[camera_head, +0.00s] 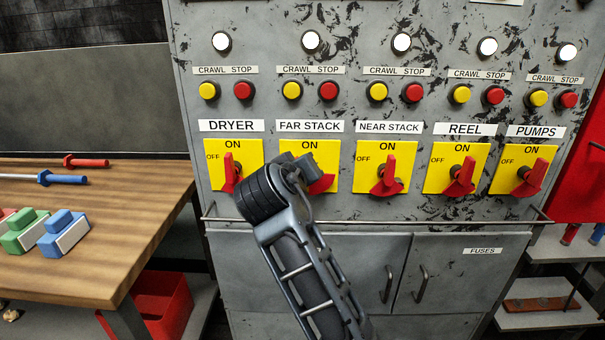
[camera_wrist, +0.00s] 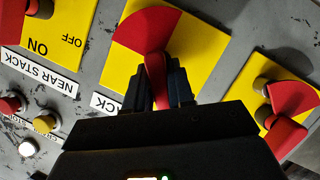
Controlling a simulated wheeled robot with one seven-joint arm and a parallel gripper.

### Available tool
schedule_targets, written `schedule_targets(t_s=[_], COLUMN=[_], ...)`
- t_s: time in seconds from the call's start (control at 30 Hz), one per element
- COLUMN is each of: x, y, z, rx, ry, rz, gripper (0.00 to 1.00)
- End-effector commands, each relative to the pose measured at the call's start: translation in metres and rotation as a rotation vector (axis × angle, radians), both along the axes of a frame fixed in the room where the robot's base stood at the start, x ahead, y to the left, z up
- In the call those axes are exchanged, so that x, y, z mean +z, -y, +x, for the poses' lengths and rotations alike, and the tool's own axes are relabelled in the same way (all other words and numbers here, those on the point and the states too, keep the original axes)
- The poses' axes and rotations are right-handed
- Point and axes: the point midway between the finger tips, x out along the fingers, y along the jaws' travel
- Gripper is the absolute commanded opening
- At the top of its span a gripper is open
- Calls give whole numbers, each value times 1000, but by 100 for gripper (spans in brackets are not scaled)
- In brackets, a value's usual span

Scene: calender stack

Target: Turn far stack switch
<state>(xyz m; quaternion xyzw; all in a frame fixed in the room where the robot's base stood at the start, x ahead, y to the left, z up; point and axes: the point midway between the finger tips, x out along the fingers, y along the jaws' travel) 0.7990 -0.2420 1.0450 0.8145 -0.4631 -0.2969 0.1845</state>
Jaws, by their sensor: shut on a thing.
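The far stack switch (camera_head: 322,184) is a red rotary handle on a yellow plate, below the white FAR STACK label (camera_head: 310,126) in the head view. My gripper (camera_head: 309,172) is in front of it and hides most of the handle and the OFF mark. In the wrist view the red handle (camera_wrist: 150,32) has its narrow part between the two dark fingers of my gripper (camera_wrist: 162,88), which are shut on it. The handle's wide rounded end sticks out beyond the fingertips. The exact angle of the handle against the ON and OFF marks is hard to tell.
The dryer switch (camera_head: 229,180) is just left and the near stack switch (camera_head: 387,178) just right. The reel (camera_head: 462,177) and pumps (camera_head: 531,180) switches stand further right. A thin rail (camera_head: 420,221) crosses below the switches. A wooden table (camera_head: 130,232) stands left.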

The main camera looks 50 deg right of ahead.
Motion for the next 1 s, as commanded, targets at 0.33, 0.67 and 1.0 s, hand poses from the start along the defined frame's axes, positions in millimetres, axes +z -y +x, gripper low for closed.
schedule_targets(t_s=[0.33,0.67,1.0], x=[1,1,1], y=[3,5,6], z=[-5,-8,-9], rx=[0,-1,-1], ry=[250,417,487], rz=[197,329,385], gripper=[0,0,0])
